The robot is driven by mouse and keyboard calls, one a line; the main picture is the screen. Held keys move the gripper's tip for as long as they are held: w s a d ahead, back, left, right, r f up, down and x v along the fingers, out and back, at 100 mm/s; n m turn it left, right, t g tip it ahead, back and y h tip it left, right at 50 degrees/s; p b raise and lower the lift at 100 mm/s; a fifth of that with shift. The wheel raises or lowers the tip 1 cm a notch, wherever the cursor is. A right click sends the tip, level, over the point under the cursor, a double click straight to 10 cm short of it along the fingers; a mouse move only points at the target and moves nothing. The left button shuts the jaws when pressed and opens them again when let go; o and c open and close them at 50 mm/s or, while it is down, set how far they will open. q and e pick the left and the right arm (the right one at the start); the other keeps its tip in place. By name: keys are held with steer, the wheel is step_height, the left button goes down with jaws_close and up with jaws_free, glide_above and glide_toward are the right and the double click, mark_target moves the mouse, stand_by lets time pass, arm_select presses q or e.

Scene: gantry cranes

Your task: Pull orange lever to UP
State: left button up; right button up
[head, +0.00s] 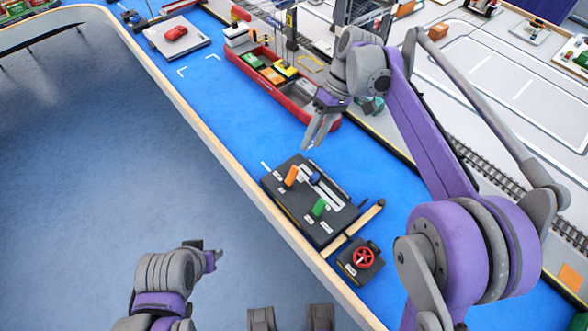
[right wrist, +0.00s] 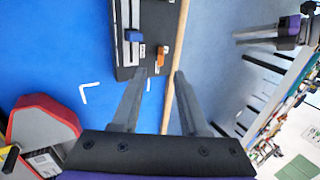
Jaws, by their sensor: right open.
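The black control box (head: 345,213) lies on the blue table near its wooden edge. Its orange lever (head: 291,176) is at the far left, beside a blue lever (head: 315,177) and a green lever (head: 318,207). Small white labels near the levers are too small to read. My right gripper (head: 312,138) is open and empty, above and beyond the box. In the right wrist view the orange lever (right wrist: 162,57) shows just beyond the fingertips (right wrist: 160,76), apart from them. My left gripper (head: 214,252) is low at the left, away from the box; its opening is unclear.
A red ship (head: 270,78) with toy cars stands behind, close to my right gripper. The blue surface (head: 225,120) left of the box is clear. A wooden rim (head: 215,148) borders the table.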

mark_target(295, 167)
steer(key=x, duration=0.3)
steer(key=b+x, duration=0.1)
steer(key=x, duration=0.6)
steer(key=shift+w+a+f, duration=0.2)
steer(key=shift+a+f, duration=0.1)
steer(key=shift+a, duration=0.15)
jaws_close()
